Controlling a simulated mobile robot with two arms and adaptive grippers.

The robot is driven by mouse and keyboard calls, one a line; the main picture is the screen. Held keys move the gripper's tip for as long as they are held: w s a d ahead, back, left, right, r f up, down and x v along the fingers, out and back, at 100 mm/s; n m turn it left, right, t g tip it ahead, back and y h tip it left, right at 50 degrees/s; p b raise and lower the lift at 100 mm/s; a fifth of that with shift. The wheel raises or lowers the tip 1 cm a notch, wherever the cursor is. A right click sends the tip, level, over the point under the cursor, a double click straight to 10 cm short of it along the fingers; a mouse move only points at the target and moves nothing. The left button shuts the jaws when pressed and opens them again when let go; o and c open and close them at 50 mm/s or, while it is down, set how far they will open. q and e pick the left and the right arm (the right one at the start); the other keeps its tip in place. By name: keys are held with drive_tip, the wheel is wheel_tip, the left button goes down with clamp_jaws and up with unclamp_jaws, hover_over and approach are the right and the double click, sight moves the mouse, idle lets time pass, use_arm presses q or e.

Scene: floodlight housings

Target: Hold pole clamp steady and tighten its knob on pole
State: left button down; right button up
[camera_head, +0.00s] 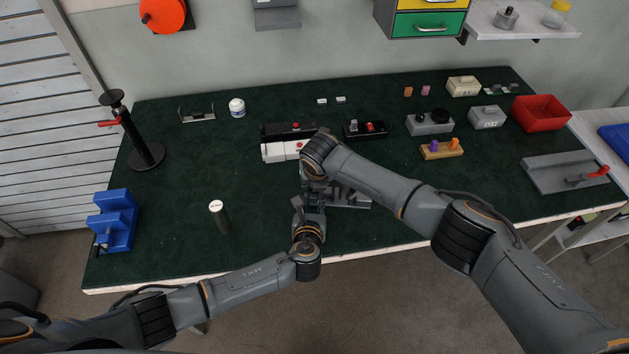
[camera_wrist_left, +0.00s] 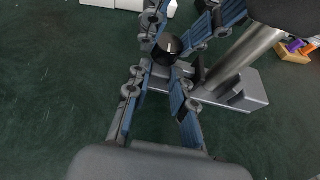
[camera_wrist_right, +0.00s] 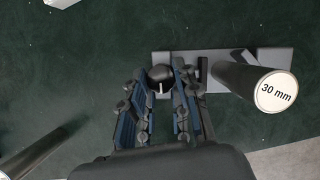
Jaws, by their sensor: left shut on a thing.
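The pole clamp's round black knob (camera_wrist_left: 168,46) shows in the left wrist view beside a metal pole (camera_wrist_left: 243,58) standing on a grey base (camera_wrist_left: 245,92). In the right wrist view the knob (camera_wrist_right: 160,74) sits between the fingertips of my right gripper (camera_wrist_right: 161,76), beside the pole's white end marked 30 mm (camera_wrist_right: 275,92). Whether those fingers touch the knob is unclear. My left gripper (camera_wrist_left: 160,78) is shut on the clamp, just below the knob; fingers hide most of the clamp body. In the head view my left gripper (camera_head: 308,208) meets my right wrist, which hides the pole; part of the base (camera_head: 352,200) shows.
A dark cylinder with a white top (camera_head: 219,217) stands left of the grippers. A blue block fixture (camera_head: 115,222) and a black stand (camera_head: 145,155) are farther left. Black and white housings (camera_head: 278,151) lie just behind. A red bin (camera_head: 541,113) stands at right. The front-left green mat is mostly clear.

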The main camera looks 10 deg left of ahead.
clamp_jaws()
drive_tip(key=shift+m, duration=0.4)
drive_tip(key=shift+a+m+h, duration=0.1)
drive_tip(key=shift+m+h, duration=1)
drive_tip(key=shift+m, duration=1.4)
drive_tip(key=o, duration=1)
unclamp_jaws()
drive_tip(key=shift+o, duration=0.2)
